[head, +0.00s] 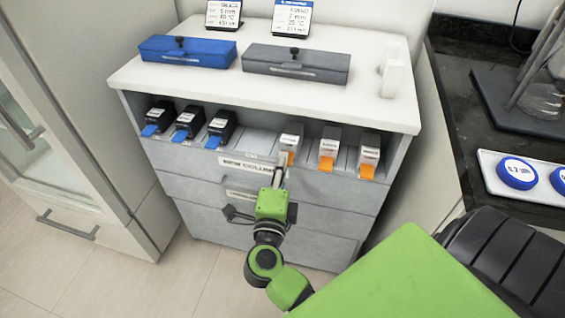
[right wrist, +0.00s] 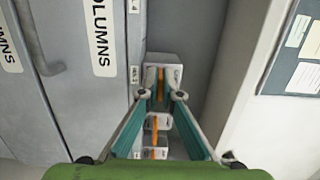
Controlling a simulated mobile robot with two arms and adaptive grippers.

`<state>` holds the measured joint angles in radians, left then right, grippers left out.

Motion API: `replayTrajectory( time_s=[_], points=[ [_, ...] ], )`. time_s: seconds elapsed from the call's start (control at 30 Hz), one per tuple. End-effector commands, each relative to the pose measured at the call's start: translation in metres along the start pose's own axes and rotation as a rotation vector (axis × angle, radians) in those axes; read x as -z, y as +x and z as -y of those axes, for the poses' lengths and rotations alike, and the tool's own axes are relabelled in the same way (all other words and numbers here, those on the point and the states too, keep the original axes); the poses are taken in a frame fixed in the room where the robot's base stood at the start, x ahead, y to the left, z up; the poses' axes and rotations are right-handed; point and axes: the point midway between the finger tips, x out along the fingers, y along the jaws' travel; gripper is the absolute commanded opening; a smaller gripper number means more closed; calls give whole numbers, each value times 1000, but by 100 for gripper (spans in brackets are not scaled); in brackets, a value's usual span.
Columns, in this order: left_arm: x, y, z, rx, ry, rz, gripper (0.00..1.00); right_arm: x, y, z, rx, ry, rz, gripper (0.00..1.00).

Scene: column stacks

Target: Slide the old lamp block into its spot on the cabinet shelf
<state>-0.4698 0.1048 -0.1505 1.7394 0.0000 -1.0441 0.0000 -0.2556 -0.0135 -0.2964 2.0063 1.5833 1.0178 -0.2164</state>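Three white blocks with orange tabs stand in a row on the right half of the cabinet shelf; I cannot read which is the old lamp block. My right gripper (head: 282,172) is at the leftmost white block (head: 291,136). In the right wrist view my gripper (right wrist: 159,88) has its teal pads close on both sides of that block's orange tab, and the block (right wrist: 164,60) shows just beyond. The block stands upright in line with the other two. My left gripper is out of view.
The other white blocks, a middle one (head: 328,145) and a right one (head: 368,152), stand close beside it. Several black blocks (head: 188,120) with blue tabs fill the shelf's left half. Blue (head: 188,50) and grey (head: 295,62) cases lie on the cabinet top (head: 140,80). Drawers (head: 195,195) lie below.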

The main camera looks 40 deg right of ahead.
Motion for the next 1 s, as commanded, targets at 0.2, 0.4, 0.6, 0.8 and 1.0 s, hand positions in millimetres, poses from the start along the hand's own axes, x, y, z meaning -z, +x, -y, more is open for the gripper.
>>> replayTrajectory(
  time_s=[0.2,0.4,0.6,0.8,1.0],
  points=[
    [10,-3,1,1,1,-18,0,0,0,1,1,0,0,25],
    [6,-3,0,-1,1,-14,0,0,0,-1,-1,-1,0,25],
    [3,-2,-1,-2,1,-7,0,0,-16,-2,-4,-2,2,25],
    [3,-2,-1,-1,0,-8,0,0,-59,-2,-5,-3,2,25],
    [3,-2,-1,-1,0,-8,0,0,-97,-1,-3,-1,1,25]
  ],
)
